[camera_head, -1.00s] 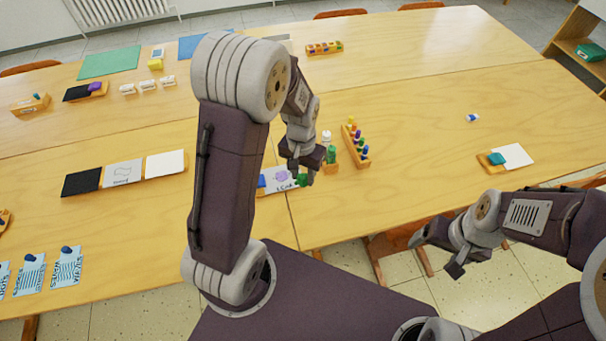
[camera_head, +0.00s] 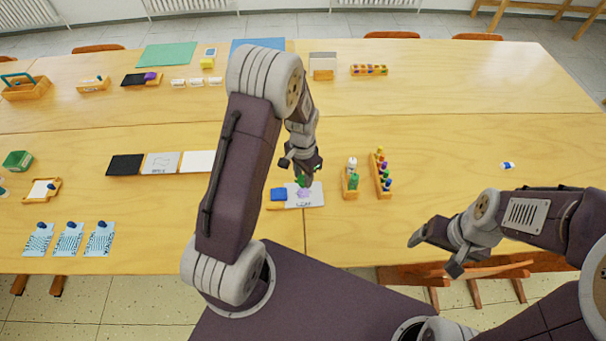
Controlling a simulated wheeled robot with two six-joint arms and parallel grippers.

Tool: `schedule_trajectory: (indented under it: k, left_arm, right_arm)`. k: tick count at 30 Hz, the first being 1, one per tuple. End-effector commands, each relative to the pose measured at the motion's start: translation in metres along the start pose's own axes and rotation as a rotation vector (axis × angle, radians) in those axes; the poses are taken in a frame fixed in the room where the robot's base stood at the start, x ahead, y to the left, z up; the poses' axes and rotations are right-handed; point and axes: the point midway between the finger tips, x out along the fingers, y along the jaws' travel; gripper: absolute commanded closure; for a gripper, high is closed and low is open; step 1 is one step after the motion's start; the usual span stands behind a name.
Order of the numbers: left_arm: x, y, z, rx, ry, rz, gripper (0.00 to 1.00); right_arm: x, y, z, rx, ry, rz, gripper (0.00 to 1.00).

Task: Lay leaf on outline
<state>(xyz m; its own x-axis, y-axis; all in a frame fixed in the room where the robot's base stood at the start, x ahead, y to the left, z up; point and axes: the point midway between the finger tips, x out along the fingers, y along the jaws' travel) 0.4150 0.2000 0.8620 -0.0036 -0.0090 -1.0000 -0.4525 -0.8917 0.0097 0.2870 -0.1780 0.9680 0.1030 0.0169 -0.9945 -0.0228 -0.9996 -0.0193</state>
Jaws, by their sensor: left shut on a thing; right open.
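A white card (camera_head: 312,200) with a printed word and a purple shape (camera_head: 304,192) lies near the front edge of the table. My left gripper (camera_head: 303,174) is shut on a small green leaf (camera_head: 301,182), over the far side of the card. The leaf partly covers the purple shape; I cannot tell whether it touches the card.
Two wooden racks with bottles (camera_head: 351,184) and coloured pegs (camera_head: 381,175) stand right of the card. A row of black, grey and white panels (camera_head: 163,163) lies to the left. The table's right part is mostly clear.

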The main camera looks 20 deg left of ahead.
Motion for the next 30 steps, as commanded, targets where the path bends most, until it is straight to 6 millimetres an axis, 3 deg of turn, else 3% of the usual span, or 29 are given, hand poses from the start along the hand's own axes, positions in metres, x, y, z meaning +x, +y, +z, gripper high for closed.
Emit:
schedule_trajectory:
  k: [8, 18, 24, 30]
  left_arm:
    - [0.009, 0.0, 0.0, 0.001, -0.001, 0.0, 1.0]
    - [0.048, 0.0, 0.001, 0.0, -0.001, 0.0, 1.0]
    - [0.062, 0.0, 0.001, 0.0, -0.002, 0.001, 1.0]
    - [0.063, -0.001, 0.0, 0.0, -0.001, 0.0, 1.0]
  right_arm:
    - [0.009, 0.0, 0.001, 0.0, 0.0, 0.0, 0.18]
    - [0.045, 0.001, 0.005, 0.0, 0.0, 0.0, 0.18]
    - [0.053, 0.001, 0.005, 0.0, 0.0, 0.0, 0.18]
    - [0.053, 0.001, 0.005, 0.0, 0.0, 0.0, 0.18]
